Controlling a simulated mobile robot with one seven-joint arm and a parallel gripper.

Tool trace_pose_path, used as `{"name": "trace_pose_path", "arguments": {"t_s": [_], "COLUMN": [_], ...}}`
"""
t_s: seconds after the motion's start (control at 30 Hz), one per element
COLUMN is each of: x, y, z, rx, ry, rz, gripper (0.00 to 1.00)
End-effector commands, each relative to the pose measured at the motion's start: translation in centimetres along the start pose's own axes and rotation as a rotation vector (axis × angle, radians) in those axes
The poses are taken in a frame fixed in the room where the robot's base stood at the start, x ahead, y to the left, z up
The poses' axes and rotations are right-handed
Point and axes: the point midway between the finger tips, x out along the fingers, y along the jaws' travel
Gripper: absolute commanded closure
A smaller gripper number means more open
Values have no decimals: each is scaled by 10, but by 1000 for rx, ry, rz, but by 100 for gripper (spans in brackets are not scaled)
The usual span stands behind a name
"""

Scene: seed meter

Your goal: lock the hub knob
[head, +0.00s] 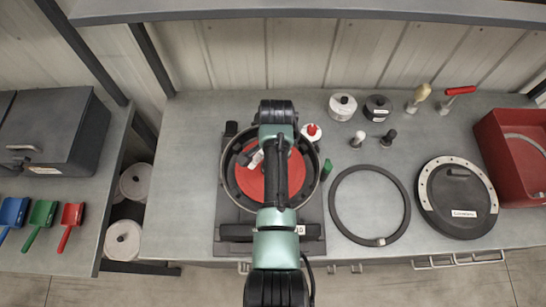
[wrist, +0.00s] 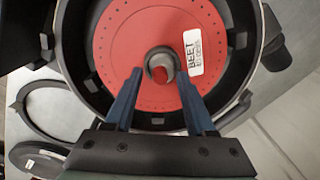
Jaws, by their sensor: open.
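The seed meter is a dark round housing (head: 229,190) on the bench, with a red seed disc (head: 252,186) inside it. In the wrist view the disc (wrist: 115,45) carries a white label reading BEET (wrist: 194,53). The hub knob (wrist: 160,64) is at the disc's centre, a grey round piece with a red spot. My gripper (wrist: 160,75) is open, its two blue fingers on either side of the knob with gaps showing. I cannot tell how high the fingertips are above the disc. In the head view my arm hides the knob.
A black ring (head: 335,207) and a dark round cover (head: 429,203) lie to the right. A red bin (head: 489,150) stands at the far right. Small pots (head: 342,107) and hand tools (head: 459,91) are at the back. A shelf edge (head: 300,12) crosses above the bench.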

Motion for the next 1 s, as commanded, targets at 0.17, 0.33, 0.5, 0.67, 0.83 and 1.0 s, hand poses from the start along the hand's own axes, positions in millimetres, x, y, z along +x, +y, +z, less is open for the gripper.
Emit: {"name": "trace_pose_path", "arguments": {"t_s": [0.17,0.33,0.5,0.67,0.83,1.0], "x": [-8,-34,-71,-103,-125,-130], "y": [0,-1,-1,-1,-1,0], "z": [0,-1,-1,0,0,0], "rx": [-1,0,0,-1,0,0], "ry": [1,3,4,3,2,0], "rz": [-1,-4,-6,-4,-2,0], "gripper": [45,45,45,45,45,45]}}
